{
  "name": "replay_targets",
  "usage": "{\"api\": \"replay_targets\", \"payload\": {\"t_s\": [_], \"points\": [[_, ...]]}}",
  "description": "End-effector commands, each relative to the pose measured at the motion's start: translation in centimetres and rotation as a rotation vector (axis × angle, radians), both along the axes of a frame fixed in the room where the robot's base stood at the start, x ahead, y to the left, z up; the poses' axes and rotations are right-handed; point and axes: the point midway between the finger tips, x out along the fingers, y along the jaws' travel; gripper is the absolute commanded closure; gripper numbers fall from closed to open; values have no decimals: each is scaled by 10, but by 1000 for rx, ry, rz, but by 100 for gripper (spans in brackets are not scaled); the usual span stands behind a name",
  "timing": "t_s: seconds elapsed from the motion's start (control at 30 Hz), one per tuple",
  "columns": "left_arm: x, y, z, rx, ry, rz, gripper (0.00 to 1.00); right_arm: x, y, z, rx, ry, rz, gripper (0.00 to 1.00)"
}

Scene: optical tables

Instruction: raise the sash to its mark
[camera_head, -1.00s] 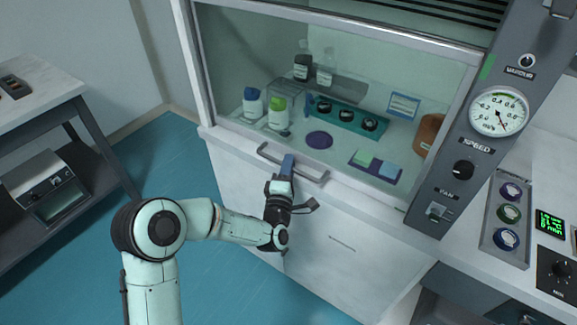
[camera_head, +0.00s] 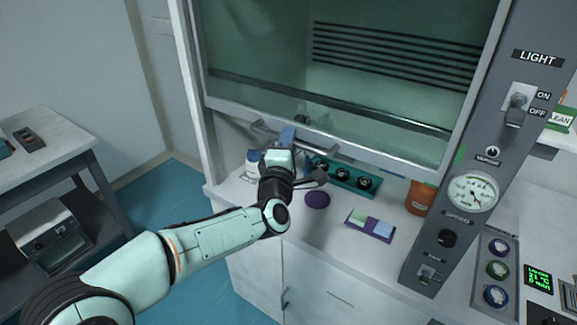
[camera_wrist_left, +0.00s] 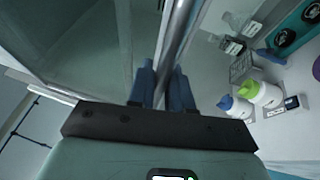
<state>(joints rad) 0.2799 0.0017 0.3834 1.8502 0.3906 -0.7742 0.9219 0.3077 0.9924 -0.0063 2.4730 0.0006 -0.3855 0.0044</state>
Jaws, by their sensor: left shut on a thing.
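The glass sash (camera_head: 330,80) of the fume hood is raised, and its pale bottom rail (camera_head: 390,150) hangs above the worktop. The grey bar handle (camera_head: 264,131) sits on that rail. My left gripper (camera_head: 287,138) is shut on the handle; in the wrist view its blue fingers (camera_wrist_left: 163,88) lie on both sides of the metal bar (camera_wrist_left: 177,45). A green mark (camera_head: 460,155) is on the right post, near the right end of the bottom rail. The exact gap between rail and mark cannot be told. My right gripper is not in view.
On the worktop stand a teal rack (camera_head: 345,176), a purple disc (camera_head: 317,199), a purple tray (camera_head: 370,226), a brown jar (camera_head: 419,197) and white bottles (camera_wrist_left: 242,108). The right post carries a gauge (camera_head: 471,191) and switches. A side table (camera_head: 45,140) stands left.

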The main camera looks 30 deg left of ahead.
Motion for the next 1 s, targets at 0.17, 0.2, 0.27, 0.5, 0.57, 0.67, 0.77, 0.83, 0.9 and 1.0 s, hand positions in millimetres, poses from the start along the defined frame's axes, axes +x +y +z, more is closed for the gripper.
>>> {"api": "replay_targets", "payload": {"t_s": [0.17,0.2,0.27,0.5,0.57,0.67,0.77,0.83,0.9,1.0], "points": [[0,0,58,0,-10,0,100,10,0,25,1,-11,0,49],[0,0,66,2,-9,1,100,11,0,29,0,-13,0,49],[0,0,76,1,-8,1,100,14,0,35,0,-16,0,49],[0,0,99,2,-4,2,100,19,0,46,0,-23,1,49],[0,0,101,2,-3,1,100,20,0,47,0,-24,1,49],[0,1,102,2,-1,2,100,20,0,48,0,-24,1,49],[0,1,102,2,-1,2,100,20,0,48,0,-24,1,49],[0,1,102,2,-1,2,100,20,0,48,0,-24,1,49],[0,1,101,2,-1,2,100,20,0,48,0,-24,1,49],[0,1,101,2,-1,2,75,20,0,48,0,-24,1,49]]}}
